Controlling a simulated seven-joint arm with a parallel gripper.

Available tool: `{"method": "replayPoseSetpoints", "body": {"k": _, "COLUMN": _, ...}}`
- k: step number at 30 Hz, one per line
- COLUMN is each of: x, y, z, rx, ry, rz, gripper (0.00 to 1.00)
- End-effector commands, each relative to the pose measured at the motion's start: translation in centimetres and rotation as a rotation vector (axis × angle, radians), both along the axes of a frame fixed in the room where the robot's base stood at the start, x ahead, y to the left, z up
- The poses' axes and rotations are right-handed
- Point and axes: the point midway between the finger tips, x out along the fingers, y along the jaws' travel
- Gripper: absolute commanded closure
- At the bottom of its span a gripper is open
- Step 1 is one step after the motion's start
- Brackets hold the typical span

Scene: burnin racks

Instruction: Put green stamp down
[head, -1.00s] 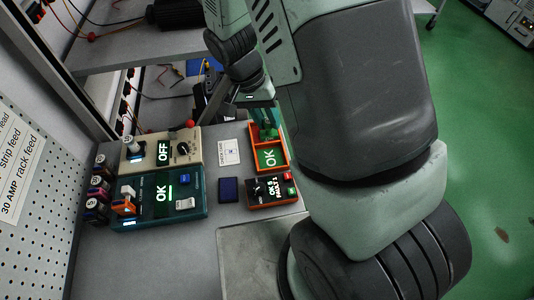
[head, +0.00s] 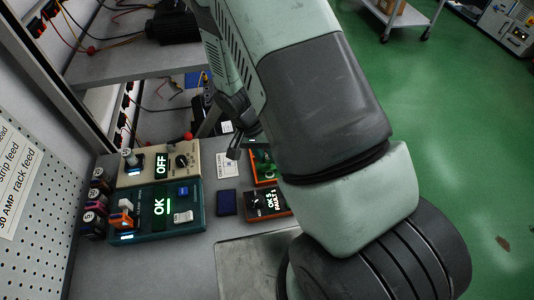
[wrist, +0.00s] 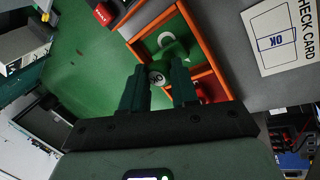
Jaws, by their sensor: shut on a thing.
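My gripper (wrist: 160,93) is shut on the green stamp (wrist: 157,77), whose round end marked OK shows between the fingers in the wrist view. An orange tray (wrist: 223,83) lies beyond the fingers. It has a compartment with a green floor and white lettering, and a smaller one holding something red. The stamp overlaps the tray in the picture; I cannot tell how high it is above it. In the head view my gripper (head: 236,147) is near the tray (head: 254,165), which my arm partly hides; the stamp cannot be made out there.
A check card (wrist: 272,38) with a blue boxed OK lies beside the tray. A dark blue pad (head: 227,203), a counter box (head: 267,203), a teal OK unit (head: 190,220) and a beige OFF unit (head: 190,150) stand close by. Bottles (head: 95,205) line the left.

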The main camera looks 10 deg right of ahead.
Motion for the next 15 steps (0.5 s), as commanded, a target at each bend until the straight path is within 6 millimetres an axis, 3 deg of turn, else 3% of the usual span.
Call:
{"method": "replayPoseSetpoints", "body": {"k": 2, "x": -0.01, "y": -0.01, "z": -0.22, "rx": -0.001, "ry": 0.000, "rz": 0.000, "gripper": 0.91}}
{"method": "replayPoseSetpoints", "body": {"k": 3, "x": 0.01, "y": -0.01, "z": -0.28, "rx": -0.001, "ry": 0.000, "rz": 0.000, "gripper": 0.70}}
{"method": "replayPoseSetpoints", "body": {"k": 8, "x": 0.01, "y": 0.00, "z": -0.23, "rx": 0.000, "ry": 0.000, "rz": 0.000, "gripper": 0.46}}
{"method": "replayPoseSetpoints", "body": {"k": 15, "x": 0.00, "y": 0.00, "z": -0.22, "rx": 0.000, "ry": 0.000, "rz": 0.000, "gripper": 0.46}}
